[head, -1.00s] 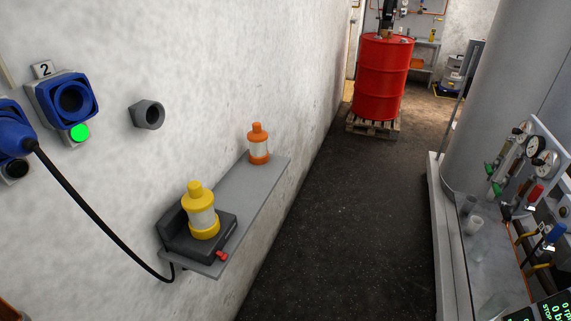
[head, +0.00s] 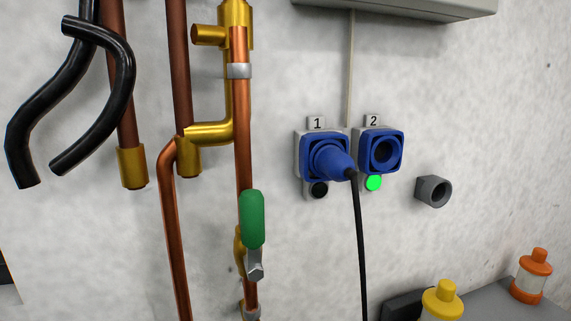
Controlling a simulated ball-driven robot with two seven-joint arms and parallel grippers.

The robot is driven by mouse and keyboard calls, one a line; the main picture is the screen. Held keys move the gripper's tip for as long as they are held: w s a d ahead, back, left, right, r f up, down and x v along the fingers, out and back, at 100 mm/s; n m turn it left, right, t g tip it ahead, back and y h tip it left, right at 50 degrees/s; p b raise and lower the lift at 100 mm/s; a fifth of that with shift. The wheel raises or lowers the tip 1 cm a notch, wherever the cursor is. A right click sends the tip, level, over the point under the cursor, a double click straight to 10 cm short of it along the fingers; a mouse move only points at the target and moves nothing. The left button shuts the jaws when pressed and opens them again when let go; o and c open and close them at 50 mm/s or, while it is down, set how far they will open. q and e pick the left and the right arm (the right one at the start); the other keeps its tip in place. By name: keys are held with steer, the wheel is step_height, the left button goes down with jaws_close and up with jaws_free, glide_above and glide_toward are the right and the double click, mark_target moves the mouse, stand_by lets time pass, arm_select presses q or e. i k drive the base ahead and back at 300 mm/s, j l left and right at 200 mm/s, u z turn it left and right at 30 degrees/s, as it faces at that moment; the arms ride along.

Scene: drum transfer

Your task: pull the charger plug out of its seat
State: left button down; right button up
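The blue charger plug (head: 330,160) sits in the blue wall socket labelled 1 (head: 306,136), and its black cable (head: 360,240) hangs down from it. The indicator below socket 1 (head: 318,190) is dark. To its right, the blue socket labelled 2 (head: 383,152) is empty, with a green light (head: 373,183) lit below it. Neither of my grippers shows in the head view.
Copper pipes (head: 243,120) with brass fittings and a green-handled valve (head: 252,220) run left of the sockets. Black hoses (head: 95,100) hang farther left. A grey holder (head: 433,191) is on the wall at right. Yellow (head: 442,300) and orange (head: 533,275) lanterns stand on a shelf (head: 490,302).

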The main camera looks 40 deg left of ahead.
mark_target(330, 161)
steer(key=j+u, duration=0.15)
steer(key=u, duration=0.7)
